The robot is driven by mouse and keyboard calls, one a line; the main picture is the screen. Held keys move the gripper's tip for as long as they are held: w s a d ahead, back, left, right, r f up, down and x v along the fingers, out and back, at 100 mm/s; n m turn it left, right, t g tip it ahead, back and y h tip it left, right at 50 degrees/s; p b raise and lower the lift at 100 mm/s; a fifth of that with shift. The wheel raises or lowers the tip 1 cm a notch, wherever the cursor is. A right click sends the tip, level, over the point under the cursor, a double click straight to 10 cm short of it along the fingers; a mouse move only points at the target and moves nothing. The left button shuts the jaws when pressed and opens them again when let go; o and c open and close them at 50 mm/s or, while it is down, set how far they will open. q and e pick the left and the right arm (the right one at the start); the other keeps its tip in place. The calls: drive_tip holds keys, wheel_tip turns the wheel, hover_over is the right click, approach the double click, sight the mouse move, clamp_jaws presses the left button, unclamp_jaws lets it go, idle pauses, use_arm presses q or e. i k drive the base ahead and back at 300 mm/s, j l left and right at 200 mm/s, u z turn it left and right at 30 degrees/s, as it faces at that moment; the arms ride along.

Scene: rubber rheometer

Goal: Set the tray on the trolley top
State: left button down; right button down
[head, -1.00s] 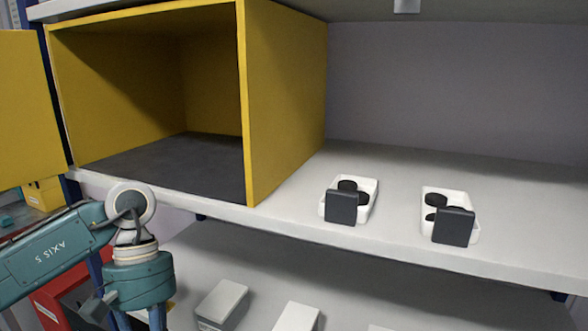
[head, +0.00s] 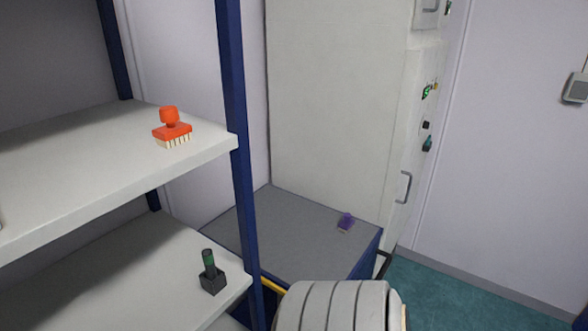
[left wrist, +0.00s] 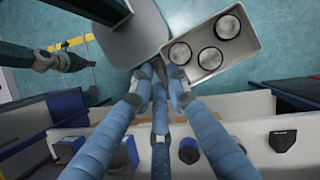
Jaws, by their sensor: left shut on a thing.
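My left gripper (left wrist: 158,78) is shut at the near edge of a pale rectangular tray (left wrist: 242,48) in the left wrist view. In the head view neither gripper shows. A grey flat top (head: 285,225) on a blue body, possibly the trolley, stands beyond the rack post.
A pale shelf (head: 100,165) at left holds a red brush (head: 171,130); a dark block with an upright handle (head: 211,275) stands on the lower shelf. The blue rack post (head: 238,150) is close to the grey top. A tall pale cabinet (head: 340,110) stands behind it.

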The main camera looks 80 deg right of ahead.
sight(312, 250)
drive_tip(key=k+l+z, duration=0.15)
drive_tip(key=l+z, duration=0.3)
drive_tip(key=k+l+z, duration=0.1)
drive_tip(key=l+z, duration=0.5)
drive_tip(key=l, duration=0.9)
drive_tip(key=i+l+z, duration=0.15)
drive_tip(key=l, duration=0.9)
drive_tip(key=i+l, duration=0.1)
drive_tip(key=i, duration=0.2)
